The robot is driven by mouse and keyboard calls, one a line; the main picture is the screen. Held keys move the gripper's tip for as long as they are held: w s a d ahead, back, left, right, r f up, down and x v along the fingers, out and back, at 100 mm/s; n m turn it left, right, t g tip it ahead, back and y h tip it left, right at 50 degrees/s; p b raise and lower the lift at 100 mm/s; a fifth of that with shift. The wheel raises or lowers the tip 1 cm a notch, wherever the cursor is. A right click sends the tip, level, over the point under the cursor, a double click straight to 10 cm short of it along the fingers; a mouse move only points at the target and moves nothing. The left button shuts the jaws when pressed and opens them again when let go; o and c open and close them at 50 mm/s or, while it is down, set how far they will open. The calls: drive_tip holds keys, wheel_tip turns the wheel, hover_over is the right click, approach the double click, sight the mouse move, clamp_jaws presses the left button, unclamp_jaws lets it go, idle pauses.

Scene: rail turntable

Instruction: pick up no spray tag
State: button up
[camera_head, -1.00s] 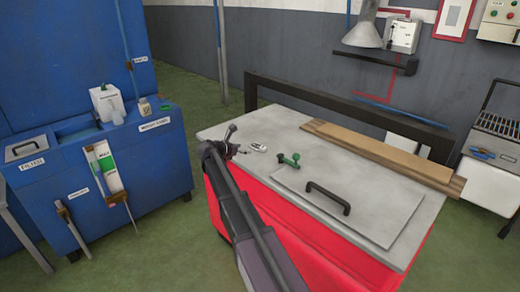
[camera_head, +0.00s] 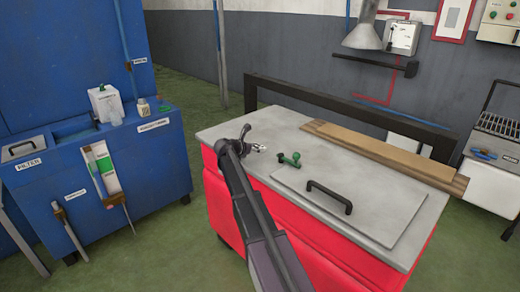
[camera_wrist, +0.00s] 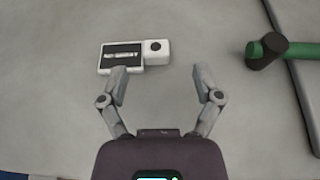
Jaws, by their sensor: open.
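The tag (camera_wrist: 122,57) lies flat on the grey top of the red cabinet. It is a small white piece with a black label, whose lettering is blurred, and a block with a dark round spot at its right end. In the wrist view it lies just beyond my gripper (camera_wrist: 160,78), ahead of the left finger and left of centre. The fingers are spread wide with nothing between them. In the head view my gripper (camera_head: 246,140) is over the left part of the cabinet top and largely hides the tag, with only a pale bit showing beside it.
A green valve-like part (camera_head: 290,159) lies right of the tag. Beyond it is a lid panel (camera_head: 375,200) with a black handle (camera_head: 329,197). A wooden board (camera_head: 380,154) lies along the back edge by a black rail. A blue cabinet (camera_head: 150,165) stands left, across a floor gap.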

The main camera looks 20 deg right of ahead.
sight(263, 147)
drive_tip(key=x, duration=0.2)
drive_tip(key=b+x, duration=0.1)
drive_tip(key=x, duration=0.1)
drive_tip(key=shift+w+b, duration=0.3)
drive_tip(key=shift+w, duration=0.1)
drive_tip(key=shift+w+d+f, duration=0.1)
drive_tip(key=shift+w+d, duration=0.05)
drive_tip(key=shift+d, duration=0.35)
drive_tip(key=c, duration=0.9)
